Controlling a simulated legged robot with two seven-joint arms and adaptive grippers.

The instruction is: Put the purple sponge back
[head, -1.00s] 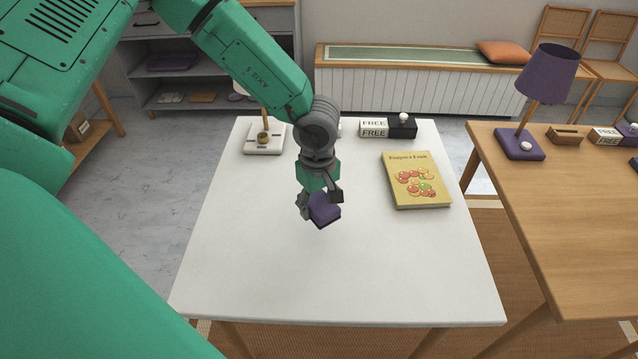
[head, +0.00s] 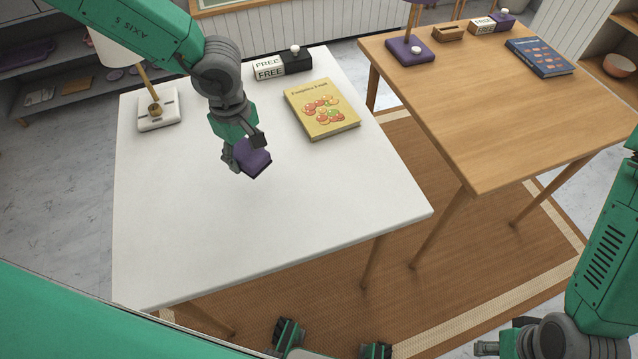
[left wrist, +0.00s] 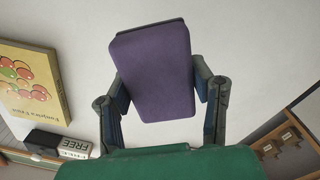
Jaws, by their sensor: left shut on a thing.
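The purple sponge (head: 254,160) is a dark purple block. My left gripper (head: 244,155) is shut on it and holds it over the white table (head: 200,220); its exact height is hard to tell. In the left wrist view the sponge (left wrist: 155,70) sits between the two fingers of my left gripper (left wrist: 160,88), slightly tilted. My right gripper (head: 331,343) shows at the bottom edge of the head view, its fingers wide apart and empty, partly cut off by the frame.
A yellow book (head: 322,108), a FREE block (head: 269,68) and a lamp on a white base (head: 158,108) stand on the white table. The wooden table (head: 480,110) holds a purple lamp base (head: 410,50) and a blue book (head: 540,57). The white table's front is clear.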

